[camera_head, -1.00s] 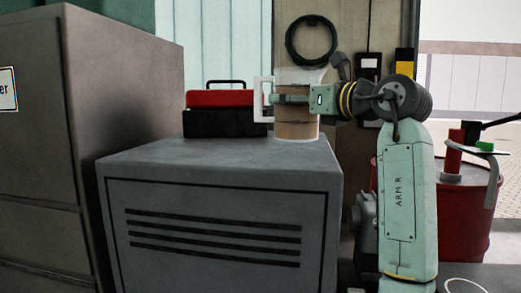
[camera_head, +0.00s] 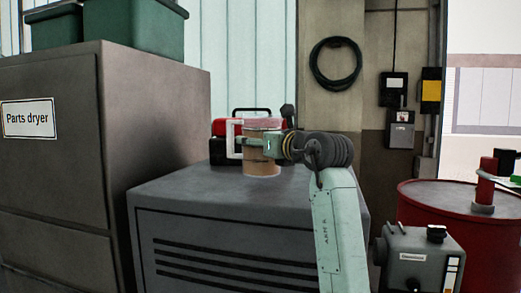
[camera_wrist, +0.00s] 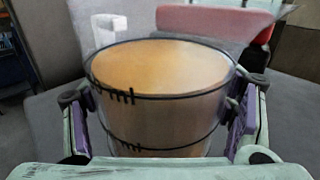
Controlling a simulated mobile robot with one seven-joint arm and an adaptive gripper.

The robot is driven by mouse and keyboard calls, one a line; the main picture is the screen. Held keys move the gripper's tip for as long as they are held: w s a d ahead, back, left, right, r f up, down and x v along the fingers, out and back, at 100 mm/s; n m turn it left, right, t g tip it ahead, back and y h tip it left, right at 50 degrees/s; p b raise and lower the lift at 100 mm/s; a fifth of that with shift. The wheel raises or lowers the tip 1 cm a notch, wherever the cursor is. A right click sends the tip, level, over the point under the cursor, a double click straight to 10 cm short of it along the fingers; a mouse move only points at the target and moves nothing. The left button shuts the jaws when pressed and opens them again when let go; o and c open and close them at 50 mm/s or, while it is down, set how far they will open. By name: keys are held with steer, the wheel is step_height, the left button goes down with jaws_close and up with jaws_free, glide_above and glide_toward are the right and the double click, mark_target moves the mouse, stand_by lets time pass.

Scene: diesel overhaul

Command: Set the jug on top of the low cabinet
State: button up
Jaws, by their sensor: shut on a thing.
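The jug (camera_head: 262,160) is a see-through vessel with orange-brown contents, dark marking lines and a white handle (camera_head: 233,138) on its left. My gripper (camera_head: 264,143) is shut around its side and the jug is upright. In the wrist view the jug (camera_wrist: 165,105) fills the middle, with a purple finger pad on each side. The low cabinet (camera_head: 320,198) is grey with dark slots in its front. The jug is over its top; I cannot tell whether its base touches.
A red and black toolbox (camera_head: 221,150) sits behind the jug. The tall parts dryer (camera_head: 150,130) stands at the left, with green bins (camera_head: 132,30) on it. A red drum (camera_head: 425,205) and a grey box unit (camera_head: 418,260) are at the right. The cabinet top near the front is clear.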

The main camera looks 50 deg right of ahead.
mark_target(260, 153)
steer(key=shift+a+f+p, duration=0.1)
steer(key=shift+f+p, duration=0.35)
steer(key=shift+f, duration=1.2)
steer(key=shift+f, duration=0.15)
steer(key=o, duration=1.7)
steer(key=shift+f, duration=0.1)
steer(key=shift+o, duration=0.2)
